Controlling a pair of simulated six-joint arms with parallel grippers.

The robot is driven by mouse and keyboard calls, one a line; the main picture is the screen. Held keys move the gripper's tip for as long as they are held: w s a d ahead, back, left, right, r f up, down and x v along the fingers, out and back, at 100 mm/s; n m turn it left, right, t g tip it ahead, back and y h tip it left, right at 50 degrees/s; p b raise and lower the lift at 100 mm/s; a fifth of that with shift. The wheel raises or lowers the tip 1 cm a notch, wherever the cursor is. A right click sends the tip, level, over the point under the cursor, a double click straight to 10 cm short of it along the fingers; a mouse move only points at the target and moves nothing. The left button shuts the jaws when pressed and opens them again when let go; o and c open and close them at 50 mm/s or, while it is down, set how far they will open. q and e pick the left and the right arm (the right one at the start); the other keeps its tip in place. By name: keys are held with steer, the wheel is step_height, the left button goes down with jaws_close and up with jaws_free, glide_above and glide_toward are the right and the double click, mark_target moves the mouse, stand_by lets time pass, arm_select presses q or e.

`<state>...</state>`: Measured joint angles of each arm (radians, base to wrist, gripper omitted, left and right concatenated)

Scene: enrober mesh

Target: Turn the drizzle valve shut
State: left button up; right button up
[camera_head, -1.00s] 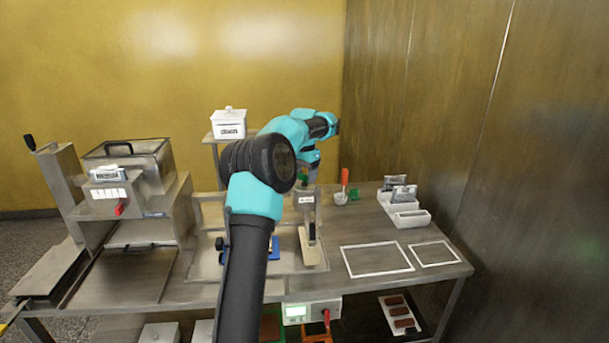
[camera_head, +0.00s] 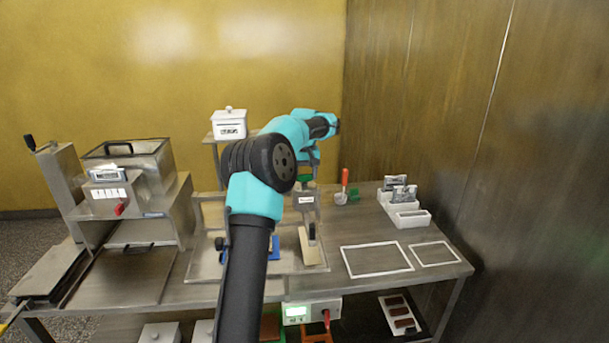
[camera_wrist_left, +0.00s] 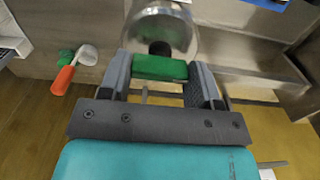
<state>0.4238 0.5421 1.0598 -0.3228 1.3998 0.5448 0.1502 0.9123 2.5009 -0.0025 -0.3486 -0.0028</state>
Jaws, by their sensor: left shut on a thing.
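The drizzle valve's green handle (camera_wrist_left: 160,68) lies crosswise between my left gripper's fingers (camera_wrist_left: 162,75) in the left wrist view. The fingers are shut on its two ends. A dark stem behind it meets a round shiny metal vessel (camera_wrist_left: 163,28). In the head view the green handle (camera_head: 304,179) shows only as a small patch under my left gripper (camera_head: 306,171). My own arm hides most of the vessel there. My right gripper is in neither view.
A red-handled scoop (camera_head: 344,190) and a green item (camera_head: 353,194) lie right of the valve. White bins (camera_head: 408,217) stand farther right. A metal machine (camera_head: 130,190) stands at left. White-outlined areas (camera_head: 377,259) on the table are clear.

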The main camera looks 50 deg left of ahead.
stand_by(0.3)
arm_select(q)
steer(key=o, duration=0.9)
